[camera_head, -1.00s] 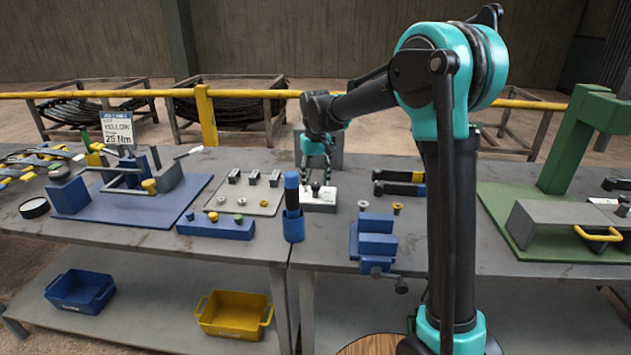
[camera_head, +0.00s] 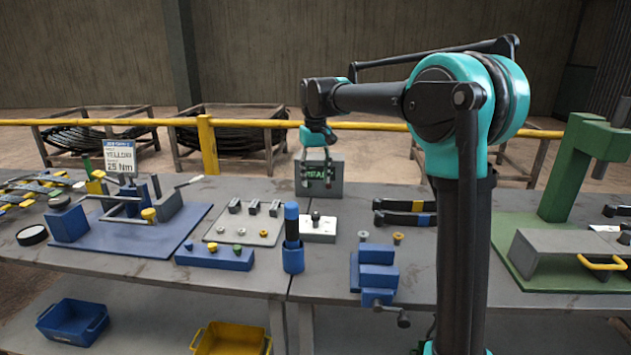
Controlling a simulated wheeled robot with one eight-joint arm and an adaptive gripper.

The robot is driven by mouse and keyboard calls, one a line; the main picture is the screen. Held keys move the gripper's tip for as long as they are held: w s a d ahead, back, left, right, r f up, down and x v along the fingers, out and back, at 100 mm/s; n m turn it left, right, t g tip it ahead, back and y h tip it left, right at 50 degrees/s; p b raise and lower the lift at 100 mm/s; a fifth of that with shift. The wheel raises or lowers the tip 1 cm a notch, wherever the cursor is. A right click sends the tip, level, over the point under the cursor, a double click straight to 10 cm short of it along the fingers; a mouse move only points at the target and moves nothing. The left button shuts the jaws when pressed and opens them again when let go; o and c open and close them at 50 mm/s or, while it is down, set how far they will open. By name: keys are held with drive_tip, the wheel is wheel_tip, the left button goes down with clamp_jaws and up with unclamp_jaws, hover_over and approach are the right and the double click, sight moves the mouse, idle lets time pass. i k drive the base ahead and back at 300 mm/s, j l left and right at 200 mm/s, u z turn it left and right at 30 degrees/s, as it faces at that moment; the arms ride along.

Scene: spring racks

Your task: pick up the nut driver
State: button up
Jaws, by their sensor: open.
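A driver with a blue and black upright handle (camera_head: 291,222), which looks like the nut driver, stands in a blue cup (camera_head: 292,260) near the bench's front edge. Its lower end is hidden in the cup. My gripper (camera_head: 316,184) points down with its fingers apart and empty. It is up and behind the driver in the picture, in front of a grey box (camera_head: 333,172) and above a white block (camera_head: 318,234) with a dark knob. It is clear of the driver.
A blue block fixture (camera_head: 377,270) with a crank stands to the right of the cup, and a blue block with colored nuts (camera_head: 214,257) to the left. Black-handled tools (camera_head: 405,213) lie behind right. A green press (camera_head: 565,170) stands far right.

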sight(291, 209)
drive_tip(key=k+l, duration=0.2)
drive_tip(key=k, duration=0.3)
drive_tip(key=k+l, duration=0.2)
drive_tip(key=k, duration=0.25)
